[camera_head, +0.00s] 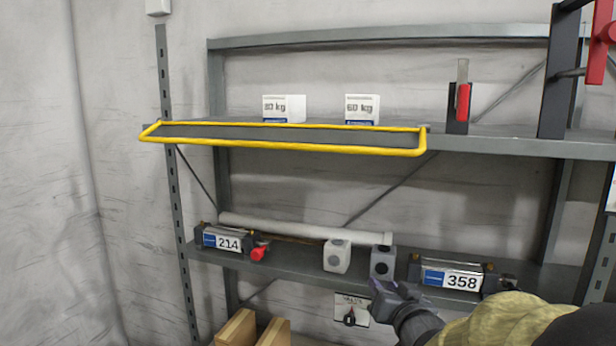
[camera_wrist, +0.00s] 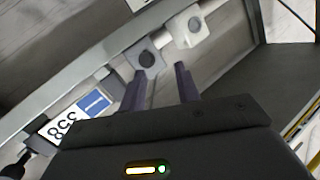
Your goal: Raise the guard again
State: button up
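The yellow tube guard (camera_head: 285,145) runs along the front of the upper shelf in the head view. Its long front bar sits a little below its back bar, with a grey strip between, so it looks lowered and nearly flat. My gripper (camera_head: 385,287) is low in the head view, in front of the lower shelf, well below the guard. In the wrist view my gripper (camera_wrist: 160,80) has its two purple fingers apart, with nothing held between them. A grey block with a dark round face (camera_wrist: 146,58) lies beyond the fingertips.
The lower shelf (camera_head: 290,268) holds a unit marked 214 (camera_head: 229,243), a unit marked 358 (camera_head: 453,280), two knobbed blocks and a white tube (camera_head: 300,230). A rotary switch (camera_head: 350,316) hangs below. Two white boxes (camera_head: 284,109) and a red-black lever (camera_head: 462,102) stand above.

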aim_at(308, 148)
jog(key=s+a+r+n+g+y+b, duration=0.1)
jog(key=s+r+n+y, duration=0.3)
jog(key=r+y, duration=0.4)
jog(key=s+a+r+n+g+y+b, duration=0.1)
jog(key=s+a+r+n+y, duration=0.3)
jog(key=r+y, duration=0.4)
jog(key=s+n+y+b, duration=0.1)
jog(key=n+y, duration=0.1)
jog(key=y, duration=0.3)
jog(key=shift+r+n+g, duration=0.3)
jog(key=shift+r+n, duration=0.1)
jog(key=p+x, duration=0.8)
jog(key=x, duration=0.8)
jog(key=shift+r+p, duration=0.2)
jog(key=shift+p, duration=0.2)
jog(key=shift+w+a+r, duration=0.3)
jog(key=shift+w+a, duration=0.05)
jog(key=shift+a, duration=0.1)
